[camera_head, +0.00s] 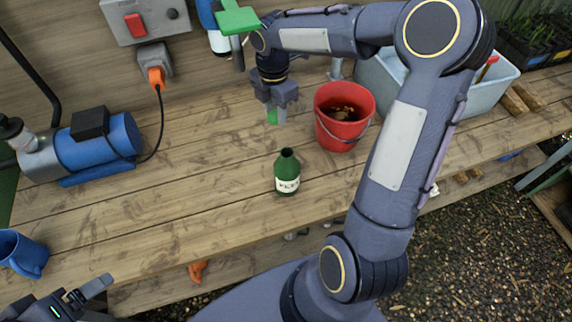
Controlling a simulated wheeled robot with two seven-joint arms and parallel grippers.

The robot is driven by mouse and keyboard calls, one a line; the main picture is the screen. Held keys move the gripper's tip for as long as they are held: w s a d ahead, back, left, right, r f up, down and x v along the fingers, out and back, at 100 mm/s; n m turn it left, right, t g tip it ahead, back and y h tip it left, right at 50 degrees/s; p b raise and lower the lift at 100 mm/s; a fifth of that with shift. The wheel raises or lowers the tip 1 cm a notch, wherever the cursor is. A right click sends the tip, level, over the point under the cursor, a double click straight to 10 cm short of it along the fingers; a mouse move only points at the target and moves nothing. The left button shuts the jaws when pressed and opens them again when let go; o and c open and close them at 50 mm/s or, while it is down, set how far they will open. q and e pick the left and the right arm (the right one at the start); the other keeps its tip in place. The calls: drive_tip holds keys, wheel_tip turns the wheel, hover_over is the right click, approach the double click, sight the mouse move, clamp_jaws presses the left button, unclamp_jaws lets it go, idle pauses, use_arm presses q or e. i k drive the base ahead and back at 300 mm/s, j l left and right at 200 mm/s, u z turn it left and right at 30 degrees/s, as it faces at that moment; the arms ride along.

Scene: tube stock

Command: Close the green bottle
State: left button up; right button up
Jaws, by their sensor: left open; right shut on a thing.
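A small green bottle (287,174) with a white label stands upright on the wooden workbench, its dark mouth open at the top. My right gripper (272,108) points down above the bench, behind and slightly left of the bottle. It is shut on a small green piece (272,117), which looks like a cap; the fingers hide part of it. The piece is apart from the bottle. My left gripper (88,296) is at the lower left corner, open and empty, far from the bottle.
A red bucket (338,132) with dark contents stands right of the bottle, near my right arm. A blue pump (100,147) sits at the left and a blue mug (22,253) near the left front. A pale basin (480,97) is at the back right. The bench left of the bottle is clear.

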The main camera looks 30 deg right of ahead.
sight(287, 171)
drive_tip(key=k, duration=1)
